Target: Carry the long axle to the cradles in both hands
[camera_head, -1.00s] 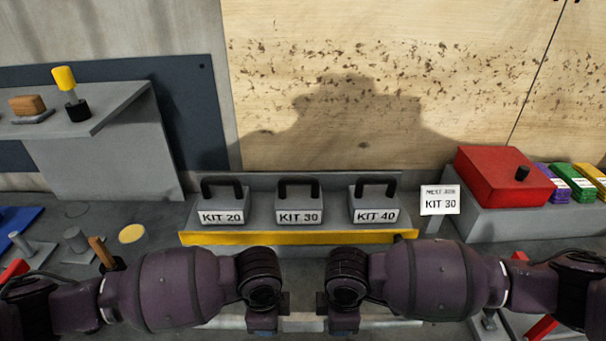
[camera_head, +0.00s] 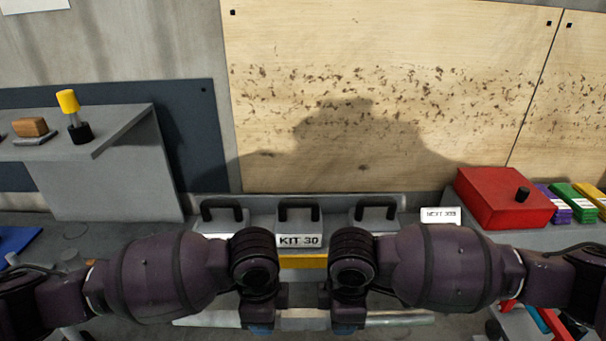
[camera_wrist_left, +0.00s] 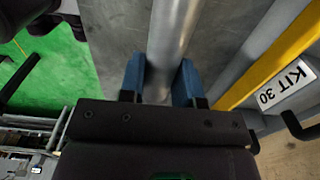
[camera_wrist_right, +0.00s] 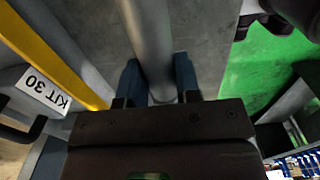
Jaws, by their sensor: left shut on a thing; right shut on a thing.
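The long axle (camera_head: 400,319) is a smooth grey metal bar, lying crosswise low in the head view, partly hidden by my wrists. My left gripper (camera_head: 261,329) and my right gripper (camera_head: 344,329) are both on it, close together near its middle. In the left wrist view, the blue fingers (camera_wrist_left: 160,82) stand on both sides of the axle (camera_wrist_left: 176,35). In the right wrist view, the fingers (camera_wrist_right: 158,85) also close around the axle (camera_wrist_right: 150,38). I cannot make out the cradles in any view.
Kit blocks with black handles stand behind my wrists in a yellow-edged rack (camera_head: 303,261); the middle one (camera_head: 298,225) reads KIT 30. A red box (camera_head: 503,198) is at right. A grey shelf (camera_head: 120,130) holds a yellow-topped tool (camera_head: 70,103) at left.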

